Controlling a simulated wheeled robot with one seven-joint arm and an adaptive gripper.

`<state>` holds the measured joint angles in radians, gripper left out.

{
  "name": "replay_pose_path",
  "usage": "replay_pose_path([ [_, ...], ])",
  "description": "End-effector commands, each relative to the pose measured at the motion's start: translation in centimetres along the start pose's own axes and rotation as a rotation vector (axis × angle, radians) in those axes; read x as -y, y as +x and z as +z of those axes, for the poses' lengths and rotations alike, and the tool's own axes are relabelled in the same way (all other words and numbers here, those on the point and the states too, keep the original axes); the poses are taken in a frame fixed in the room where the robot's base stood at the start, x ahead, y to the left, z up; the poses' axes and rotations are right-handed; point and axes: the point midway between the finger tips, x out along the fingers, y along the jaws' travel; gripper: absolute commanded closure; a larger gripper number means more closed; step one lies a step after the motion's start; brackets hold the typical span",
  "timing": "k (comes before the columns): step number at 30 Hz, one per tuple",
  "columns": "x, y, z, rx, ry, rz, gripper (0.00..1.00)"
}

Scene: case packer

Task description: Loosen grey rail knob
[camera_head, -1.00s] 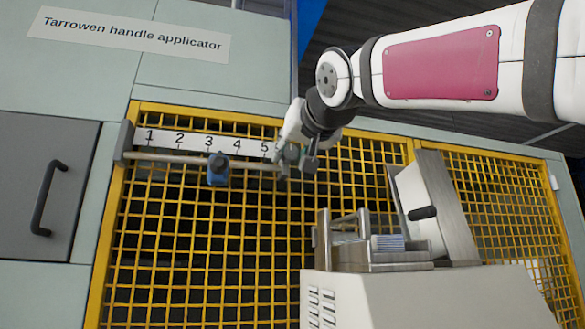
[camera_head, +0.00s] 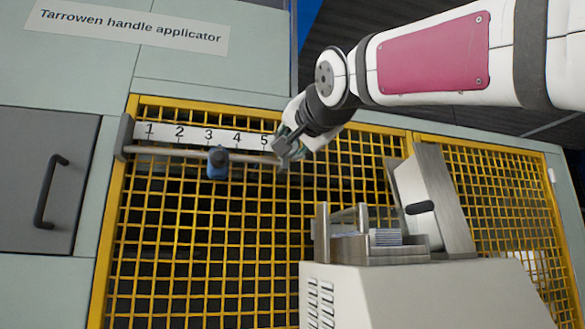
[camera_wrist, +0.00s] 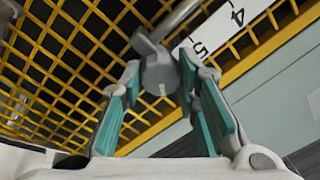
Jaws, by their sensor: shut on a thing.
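The grey rail knob (camera_wrist: 158,74) sits on the rail near the 5 in the wrist view. My gripper (camera_wrist: 160,68) is shut on it, with one teal-padded finger on each side. In the head view my gripper (camera_head: 284,150) is at the right part of the rail (camera_head: 180,152), just right of the 5, and hides most of the grey knob. The rail also shows in the wrist view (camera_wrist: 180,18) beside the number strip.
A blue knob (camera_head: 217,164) sits on the rail near the 3. The number strip (camera_head: 194,137) runs above it, against the yellow mesh guard (camera_head: 200,250). A pale machine with a metal fixture (camera_head: 420,290) stands below right of my arm.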

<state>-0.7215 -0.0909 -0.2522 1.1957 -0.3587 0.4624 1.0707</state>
Motion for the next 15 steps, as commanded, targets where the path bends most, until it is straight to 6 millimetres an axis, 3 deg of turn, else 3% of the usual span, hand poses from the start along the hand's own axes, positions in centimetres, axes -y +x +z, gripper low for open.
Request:
replay_pose_path([
  [15, -0.08, -0.05, -0.11, -0.022, 0.490, -0.003, 0.99],
])
